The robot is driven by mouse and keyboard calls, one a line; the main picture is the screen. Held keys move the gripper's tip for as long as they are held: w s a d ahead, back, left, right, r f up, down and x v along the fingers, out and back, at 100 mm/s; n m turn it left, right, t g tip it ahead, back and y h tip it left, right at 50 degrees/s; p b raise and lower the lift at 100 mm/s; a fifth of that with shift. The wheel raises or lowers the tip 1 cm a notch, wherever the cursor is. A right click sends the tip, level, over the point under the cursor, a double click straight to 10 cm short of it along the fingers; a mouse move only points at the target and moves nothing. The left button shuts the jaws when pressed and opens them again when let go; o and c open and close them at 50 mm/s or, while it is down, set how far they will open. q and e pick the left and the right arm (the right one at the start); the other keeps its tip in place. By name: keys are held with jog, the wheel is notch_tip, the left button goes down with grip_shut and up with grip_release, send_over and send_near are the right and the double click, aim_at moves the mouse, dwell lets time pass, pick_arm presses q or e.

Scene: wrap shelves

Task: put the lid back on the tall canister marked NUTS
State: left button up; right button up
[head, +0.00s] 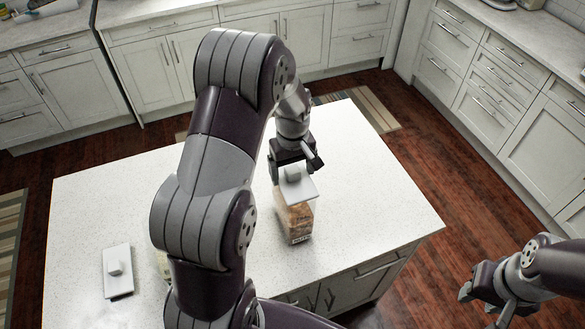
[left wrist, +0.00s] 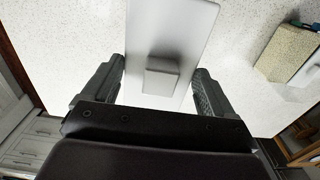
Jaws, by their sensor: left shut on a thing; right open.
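The tall clear canister marked NUTS (head: 298,222), with brown contents and a label low on its front, stands upright near the front edge of the island. A white rectangular lid with a square knob (head: 300,187) is over its top; I cannot tell whether it touches the rim. My left gripper (head: 289,168) is shut on this lid. In the left wrist view the lid (left wrist: 150,25) lies between the two fingers (left wrist: 160,88) and hides the canister below. My right gripper (head: 490,303) is open and empty, off the island at the lower right.
A second white knobbed lid (head: 119,280) lies on the island (head: 370,190) at the left. Another container is mostly hidden behind my left arm; a beige-filled container (left wrist: 285,52) shows in the left wrist view. The island's right side is clear.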

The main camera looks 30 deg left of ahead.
aim_at(292, 170)
pick_arm(q)
jog(key=shift+f, duration=0.5)
dwell(0.3)
jog(key=o, duration=0.9)
jog(key=shift+c, duration=0.2)
jog(key=shift+r, duration=0.15)
notch_tip(292, 170, up, 7)
jog(key=p, duration=0.5)
jog(key=shift+p, duration=0.4)
